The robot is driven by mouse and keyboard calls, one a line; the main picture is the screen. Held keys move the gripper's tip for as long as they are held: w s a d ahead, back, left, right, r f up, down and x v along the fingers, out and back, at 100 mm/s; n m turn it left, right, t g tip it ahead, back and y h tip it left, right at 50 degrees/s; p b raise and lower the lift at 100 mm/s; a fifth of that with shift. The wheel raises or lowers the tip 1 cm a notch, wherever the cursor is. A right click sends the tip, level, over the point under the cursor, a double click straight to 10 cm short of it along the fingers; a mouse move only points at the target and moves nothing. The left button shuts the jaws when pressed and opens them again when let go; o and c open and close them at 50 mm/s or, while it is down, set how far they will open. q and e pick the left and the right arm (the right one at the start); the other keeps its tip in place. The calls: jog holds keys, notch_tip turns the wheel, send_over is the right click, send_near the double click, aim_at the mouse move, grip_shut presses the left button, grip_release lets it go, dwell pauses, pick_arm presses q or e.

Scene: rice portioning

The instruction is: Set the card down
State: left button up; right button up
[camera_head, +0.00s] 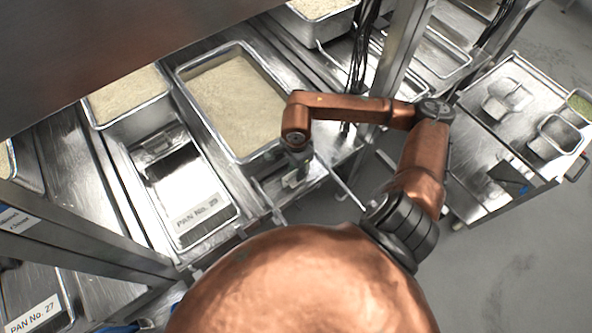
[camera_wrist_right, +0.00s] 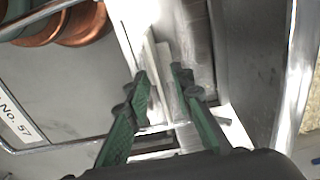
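My right gripper (camera_head: 292,182) is low at the front edge of the rice-filled pan (camera_head: 258,163), and the arm hides part of that edge. In the right wrist view, its green fingertips (camera_wrist_right: 160,76) stand apart. A thin pale strip (camera_wrist_right: 161,88), perhaps the card on edge, shows between them; I cannot tell whether it touches either finger or lies behind them. No card face is readable at the gripper. My left gripper is not in view.
Left of the rice pan is an empty-looking pan with a label reading PAN No. 29 (camera_head: 197,213). Another label reads PAN No. 27 (camera_head: 35,313). A metal post (camera_head: 398,62) stands behind my right arm. A cart (camera_head: 480,205) with small containers is at right.

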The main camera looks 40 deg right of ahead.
notch_tip(320, 180, up, 12)
jog(key=p, duration=0.1)
jog(key=shift+r, duration=0.2)
jog(key=shift+a, duration=0.1)
dwell(0.4)
